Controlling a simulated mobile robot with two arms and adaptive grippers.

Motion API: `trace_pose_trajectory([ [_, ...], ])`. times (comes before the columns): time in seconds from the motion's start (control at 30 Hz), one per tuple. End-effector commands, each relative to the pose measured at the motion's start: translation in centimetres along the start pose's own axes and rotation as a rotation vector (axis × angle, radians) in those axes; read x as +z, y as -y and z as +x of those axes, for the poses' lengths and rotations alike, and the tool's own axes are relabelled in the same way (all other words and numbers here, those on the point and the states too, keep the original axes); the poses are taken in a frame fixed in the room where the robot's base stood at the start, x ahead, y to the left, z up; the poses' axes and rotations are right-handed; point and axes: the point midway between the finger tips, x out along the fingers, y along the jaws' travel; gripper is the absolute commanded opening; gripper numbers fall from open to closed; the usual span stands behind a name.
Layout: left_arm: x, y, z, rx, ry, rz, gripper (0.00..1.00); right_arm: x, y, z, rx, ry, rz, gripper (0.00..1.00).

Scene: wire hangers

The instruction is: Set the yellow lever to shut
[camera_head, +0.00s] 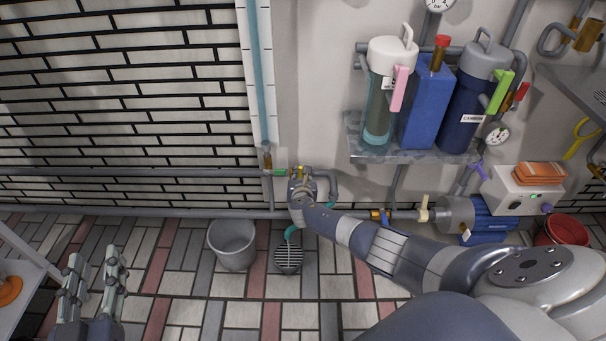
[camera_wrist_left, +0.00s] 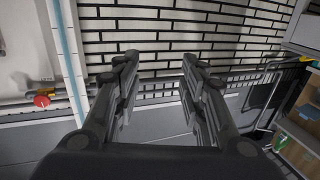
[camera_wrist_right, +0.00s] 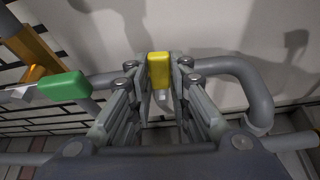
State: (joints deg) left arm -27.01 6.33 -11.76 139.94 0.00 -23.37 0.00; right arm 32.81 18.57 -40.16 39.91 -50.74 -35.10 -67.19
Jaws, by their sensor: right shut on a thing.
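The yellow lever (camera_wrist_right: 158,70) sits on the grey pipework by the wall and stands between the fingertips of my right gripper (camera_wrist_right: 157,85). Those fingers are shut on it. In the head view my right gripper (camera_head: 300,182) reaches the low wall pipes and hides most of the lever and its valve. My left gripper (camera_head: 95,265) is open and empty over the floor at the lower left; its spread fingers also show in the left wrist view (camera_wrist_left: 157,75).
A green lever (camera_wrist_right: 63,88) is on the pipe just left of the yellow one. A grey bucket (camera_head: 232,245) and a floor drain (camera_head: 289,260) lie below. A shelf (camera_head: 412,151) with filter canisters hangs at upper right. A pump (camera_head: 470,215) stands right.

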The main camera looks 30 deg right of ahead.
Motion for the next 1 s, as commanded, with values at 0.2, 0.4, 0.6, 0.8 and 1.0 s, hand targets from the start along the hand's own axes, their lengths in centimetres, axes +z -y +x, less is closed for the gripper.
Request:
trace_pose_trajectory([
  [0.2,1.9,0.3,-0.3,-0.006,0.098,0.002,0.38,-0.1,-0.6,-0.1,-0.030,-0.003,-0.074,0.00],
  [0.4,2.8,0.4,-0.5,-0.009,0.141,0.002,0.38,-0.2,-0.8,0.0,-0.044,-0.003,-0.112,0.00],
  [0.6,2.9,0.4,-0.6,-0.009,0.149,0.002,0.38,-0.2,-0.8,0.0,-0.047,-0.003,-0.121,0.00],
  [0.8,2.9,0.4,-0.6,-0.010,0.149,0.002,0.38,-0.2,-0.8,0.0,-0.047,-0.002,-0.121,0.00],
  [1.0,2.9,0.4,-0.6,-0.010,0.148,0.002,0.38,-0.2,-0.8,0.0,-0.047,-0.002,-0.120,0.38],
])
